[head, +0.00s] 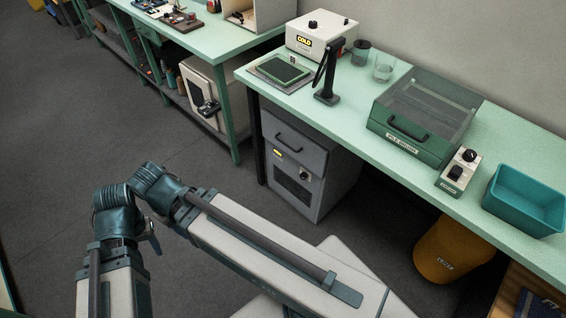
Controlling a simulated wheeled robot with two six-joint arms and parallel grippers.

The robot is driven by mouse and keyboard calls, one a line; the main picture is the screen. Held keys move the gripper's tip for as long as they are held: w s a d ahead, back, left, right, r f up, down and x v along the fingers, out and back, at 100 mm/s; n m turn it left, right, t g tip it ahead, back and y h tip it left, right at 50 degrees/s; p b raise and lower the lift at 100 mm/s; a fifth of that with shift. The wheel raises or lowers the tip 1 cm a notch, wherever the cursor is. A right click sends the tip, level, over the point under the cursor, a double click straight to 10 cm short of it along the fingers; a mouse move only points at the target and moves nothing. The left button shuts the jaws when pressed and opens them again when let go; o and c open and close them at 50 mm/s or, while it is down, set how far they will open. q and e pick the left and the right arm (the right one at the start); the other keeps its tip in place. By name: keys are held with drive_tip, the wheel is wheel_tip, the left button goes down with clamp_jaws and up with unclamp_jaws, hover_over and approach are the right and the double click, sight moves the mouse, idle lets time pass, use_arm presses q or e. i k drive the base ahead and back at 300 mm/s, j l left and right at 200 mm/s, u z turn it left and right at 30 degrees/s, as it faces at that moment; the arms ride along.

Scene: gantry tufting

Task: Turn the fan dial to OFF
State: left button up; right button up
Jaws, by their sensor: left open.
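A small cream control box (459,171) stands on the green bench, right of the green pile dryer (420,120). It has a round black dial (469,156) and a black switch (455,172) on its sloped face. The dial's markings and pointer are too small to read, and I cannot tell whether this is the fan dial. My left arm is folded low in front, well away from the bench. A small dark part of my left gripper (153,238) shows beside the elbow; it is open and touches nothing. My right gripper is out of view.
A cream box marked COLD (318,36) with a black knob stands at the back of the bench. A teal bin (525,200) is right of the control box. A grey cabinet (300,165) and yellow bucket (448,250) are below. Open floor lies at left.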

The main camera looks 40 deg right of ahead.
sight(303, 176)
drive_tip(key=i, duration=3.4)
drive_tip(key=i+z, duration=0.1)
drive_tip(key=z, duration=0.2)
drive_tip(key=i+z, duration=0.1)
drive_tip(key=z, duration=4.75)
